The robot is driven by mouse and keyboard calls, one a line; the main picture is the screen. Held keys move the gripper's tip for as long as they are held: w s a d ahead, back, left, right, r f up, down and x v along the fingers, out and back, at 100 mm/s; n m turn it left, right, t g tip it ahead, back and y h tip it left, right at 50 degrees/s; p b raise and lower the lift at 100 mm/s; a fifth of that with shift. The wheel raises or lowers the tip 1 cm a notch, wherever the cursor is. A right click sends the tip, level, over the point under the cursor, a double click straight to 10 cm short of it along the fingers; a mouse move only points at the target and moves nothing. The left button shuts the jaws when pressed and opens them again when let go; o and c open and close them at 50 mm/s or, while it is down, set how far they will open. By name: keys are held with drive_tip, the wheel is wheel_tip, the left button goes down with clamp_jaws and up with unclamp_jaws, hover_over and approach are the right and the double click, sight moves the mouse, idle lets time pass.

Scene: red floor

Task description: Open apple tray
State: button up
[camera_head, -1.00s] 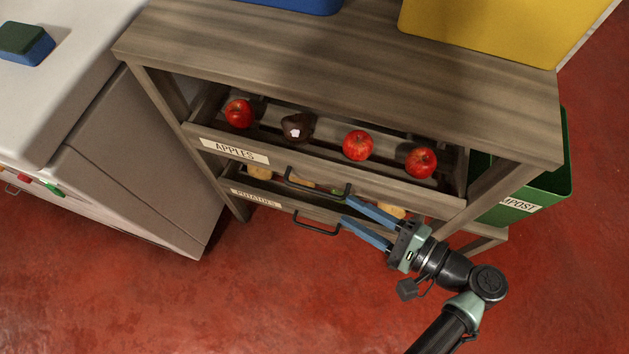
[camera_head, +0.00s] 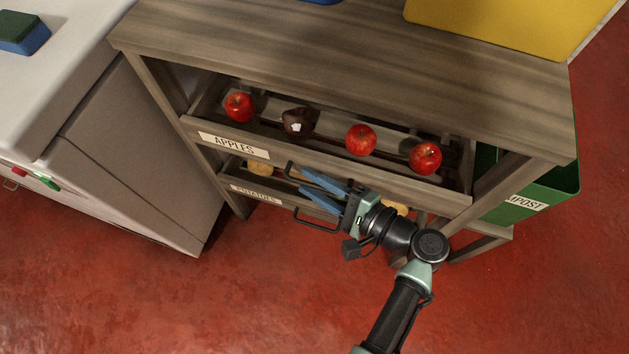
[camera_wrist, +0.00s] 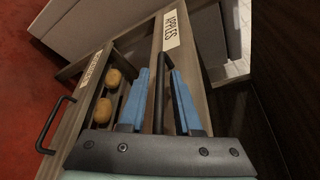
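The apple tray (camera_head: 330,160) is a wooden drawer with an APPLES label, under the shelf top. It holds red apples (camera_head: 361,140) and a dark, spoiled-looking one (camera_head: 298,122). Its dark bar handle (camera_head: 289,170) is partly hidden by my fingers in the head view. My gripper (camera_head: 302,180) is at this handle, its blue fingers pointing left along the tray front. In the wrist view, the handle (camera_wrist: 158,95) stands between the two spread fingers of my gripper (camera_wrist: 166,72). The fingers look apart, not clamped on it.
Below is the potato tray (camera_head: 275,198), with its own handle (camera_head: 316,221) close under my gripper. A white counter (camera_head: 75,75) stands left, a green compost bin (camera_head: 550,185) right. A yellow container (camera_head: 500,22) sits on top. Red floor in front is clear.

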clamp_jaws()
idle(1.2)
